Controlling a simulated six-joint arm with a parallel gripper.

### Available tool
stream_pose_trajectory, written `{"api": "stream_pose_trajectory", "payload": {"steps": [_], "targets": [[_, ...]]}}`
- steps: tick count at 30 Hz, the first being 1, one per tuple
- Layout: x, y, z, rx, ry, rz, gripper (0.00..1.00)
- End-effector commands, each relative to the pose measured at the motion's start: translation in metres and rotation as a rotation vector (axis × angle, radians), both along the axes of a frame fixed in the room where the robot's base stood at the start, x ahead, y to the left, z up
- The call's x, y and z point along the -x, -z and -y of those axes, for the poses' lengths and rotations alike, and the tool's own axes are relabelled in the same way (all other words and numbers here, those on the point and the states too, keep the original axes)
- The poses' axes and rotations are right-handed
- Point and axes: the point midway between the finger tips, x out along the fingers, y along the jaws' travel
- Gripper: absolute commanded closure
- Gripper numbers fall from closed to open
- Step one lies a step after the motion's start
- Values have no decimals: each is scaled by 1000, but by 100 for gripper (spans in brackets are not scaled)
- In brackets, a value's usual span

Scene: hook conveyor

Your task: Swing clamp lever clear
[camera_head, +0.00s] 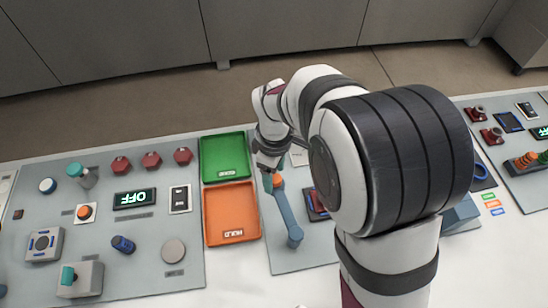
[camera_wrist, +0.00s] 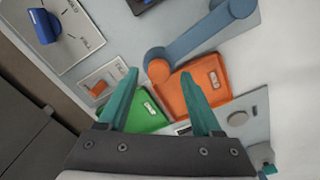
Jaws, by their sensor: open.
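The clamp lever is a blue bar (camera_head: 286,214) on the grey panel, right of the orange tray, with an orange knob (camera_head: 277,180) at its far end and a round blue hub at its near end. The lever also shows in the wrist view (camera_wrist: 200,34), with its orange knob (camera_wrist: 158,68) between and just beyond my fingertips. My gripper (camera_wrist: 159,75) has teal fingers spread apart, with nothing held. In the head view my gripper (camera_head: 268,180) is beside the knob; whether it touches the knob I cannot tell. My arm hides part of the panel to the right of the lever.
A green tray (camera_head: 203,160) and an orange tray (camera_head: 207,220) lie just left of the lever. Farther left is a control panel with red knobs, buttons and an OFF display (camera_head: 134,198). A blue knob on a dial plate (camera_wrist: 44,26) shows in the wrist view.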

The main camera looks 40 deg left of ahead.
Motion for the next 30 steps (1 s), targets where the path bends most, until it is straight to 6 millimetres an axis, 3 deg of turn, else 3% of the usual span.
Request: {"api": "stream_pose_trajectory", "payload": {"steps": [9,15,20,30], "targets": [[-1,-96,-1,-6,0,6,34],[-1,-137,-1,-4,-1,3,34],[0,-147,0,-2,-1,1,34],[0,-147,0,-1,1,1,34]]}}
